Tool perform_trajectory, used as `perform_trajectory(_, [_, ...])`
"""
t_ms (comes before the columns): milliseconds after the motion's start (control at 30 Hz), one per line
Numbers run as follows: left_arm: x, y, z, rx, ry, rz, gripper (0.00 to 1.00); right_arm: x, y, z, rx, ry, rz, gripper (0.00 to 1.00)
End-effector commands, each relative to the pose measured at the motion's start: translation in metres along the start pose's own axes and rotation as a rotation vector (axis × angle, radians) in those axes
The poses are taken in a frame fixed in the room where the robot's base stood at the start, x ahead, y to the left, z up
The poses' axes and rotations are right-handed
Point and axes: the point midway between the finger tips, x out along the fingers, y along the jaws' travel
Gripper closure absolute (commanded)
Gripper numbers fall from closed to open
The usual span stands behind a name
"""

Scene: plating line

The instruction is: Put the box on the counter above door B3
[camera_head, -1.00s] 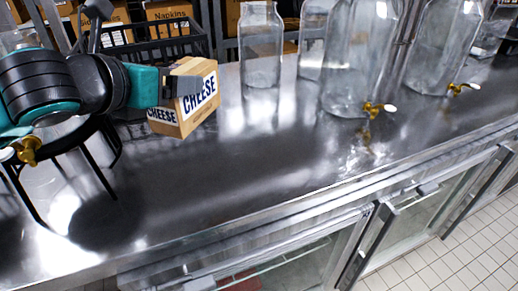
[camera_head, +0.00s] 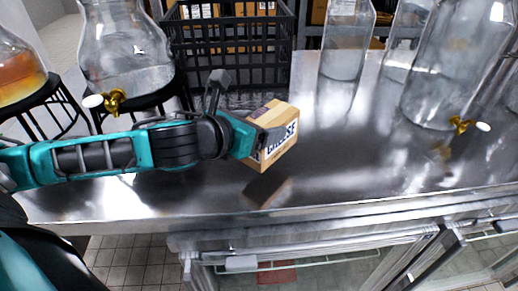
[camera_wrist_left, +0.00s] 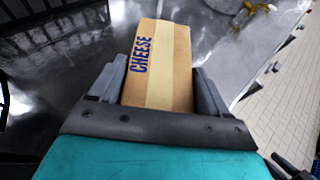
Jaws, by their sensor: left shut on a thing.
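The cardboard box (camera_head: 281,122) marked CHEESE is held in my left gripper (camera_head: 262,142), over the steel counter (camera_head: 350,165). In the left wrist view the box (camera_wrist_left: 160,62) sits between the two fingers of the gripper (camera_wrist_left: 158,92), which press on its sides. A dark reflection of the box shows on the counter below it; I cannot tell how large the gap is. Cabinet doors with glass and handles (camera_head: 425,255) are under the counter's front edge. No door label is readable. My right gripper is not in view.
A black crate (camera_head: 228,50) stands behind the box. Glass dispensers with brass taps stand on the right (camera_head: 440,85) and on a black stand at the left (camera_head: 125,50). A tall glass jar (camera_head: 345,45) is at the back. The counter right of the box is clear near its front.

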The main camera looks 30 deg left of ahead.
Motion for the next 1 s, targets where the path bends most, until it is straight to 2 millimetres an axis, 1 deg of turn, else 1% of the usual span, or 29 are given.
perform_trajectory(33, [0.003, 0.000, -0.005, 0.000, -0.005, -0.001, 0.79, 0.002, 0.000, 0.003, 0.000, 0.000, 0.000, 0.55])
perform_trajectory(167, [0.005, 0.000, -0.010, 0.001, -0.008, -0.001, 0.79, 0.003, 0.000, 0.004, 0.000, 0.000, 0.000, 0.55])
perform_trajectory(267, [0.008, 0.000, -0.018, 0.001, -0.006, -0.001, 0.79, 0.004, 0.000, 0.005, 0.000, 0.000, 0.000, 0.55])
perform_trajectory(400, [0.016, 0.000, -0.037, -0.001, -0.004, 0.000, 0.79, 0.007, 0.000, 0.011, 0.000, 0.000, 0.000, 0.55])
perform_trajectory(500, [0.021, 0.000, -0.049, 0.001, -0.005, 0.000, 0.79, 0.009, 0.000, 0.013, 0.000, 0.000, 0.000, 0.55])
perform_trajectory(867, [0.022, 0.000, -0.051, 0.003, -0.007, 0.000, 0.79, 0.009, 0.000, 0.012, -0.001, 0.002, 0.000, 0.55])
perform_trajectory(900, [0.022, 0.000, -0.053, 0.002, -0.002, 0.001, 0.22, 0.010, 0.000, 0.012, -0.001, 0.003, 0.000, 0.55])
perform_trajectory(1000, [0.022, 0.000, -0.053, 0.001, -0.002, 0.000, 0.12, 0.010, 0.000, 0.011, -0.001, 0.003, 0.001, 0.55])
